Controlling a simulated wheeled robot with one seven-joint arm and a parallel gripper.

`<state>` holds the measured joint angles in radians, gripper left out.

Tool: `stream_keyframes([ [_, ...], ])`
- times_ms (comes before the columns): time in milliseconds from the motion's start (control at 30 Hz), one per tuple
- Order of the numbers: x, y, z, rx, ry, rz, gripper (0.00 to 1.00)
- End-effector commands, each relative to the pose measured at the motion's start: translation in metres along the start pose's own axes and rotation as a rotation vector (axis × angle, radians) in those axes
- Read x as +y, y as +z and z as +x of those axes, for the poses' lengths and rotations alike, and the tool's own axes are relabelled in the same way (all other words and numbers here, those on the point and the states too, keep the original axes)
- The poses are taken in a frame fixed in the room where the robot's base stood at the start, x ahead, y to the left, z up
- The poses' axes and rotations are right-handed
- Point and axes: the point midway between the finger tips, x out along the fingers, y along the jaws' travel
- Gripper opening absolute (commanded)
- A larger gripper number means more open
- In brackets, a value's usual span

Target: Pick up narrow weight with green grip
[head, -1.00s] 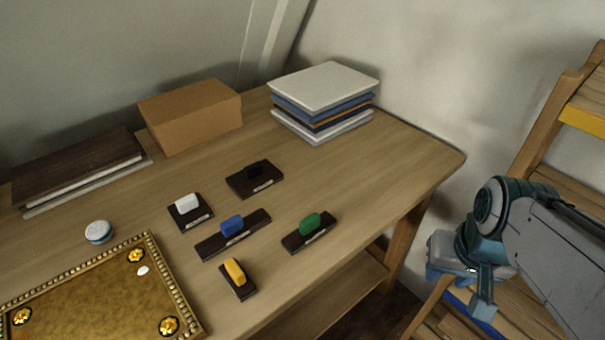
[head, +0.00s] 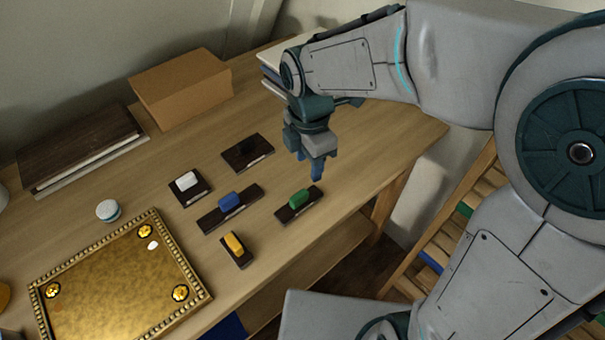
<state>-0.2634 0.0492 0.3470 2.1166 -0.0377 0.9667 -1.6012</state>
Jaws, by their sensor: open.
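The narrow weight with the green grip (head: 299,199) lies on the wooden table near its front right edge. It has a dark flat base with a pale label and a green block on top. My gripper (head: 309,171) points down above the table, a little above and behind the green-gripped weight in the picture. It is open and empty, apart from the weight. Its far finger is partly hidden by the near one.
Beside it lie similar weights with blue (head: 230,203), yellow (head: 235,247), white (head: 187,184) and black (head: 247,150) grips. A gilt tray (head: 70,270) sits at front left. A cardboard box (head: 182,90) and a dark book (head: 80,150) stand at the back.

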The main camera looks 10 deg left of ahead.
Motion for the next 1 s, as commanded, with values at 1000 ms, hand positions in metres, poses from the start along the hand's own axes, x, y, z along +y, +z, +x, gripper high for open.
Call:
stream_keyframes([
  [1000, 0.012, -0.018, 0.109, 0.018, -0.015, -0.204, 0.44],
])
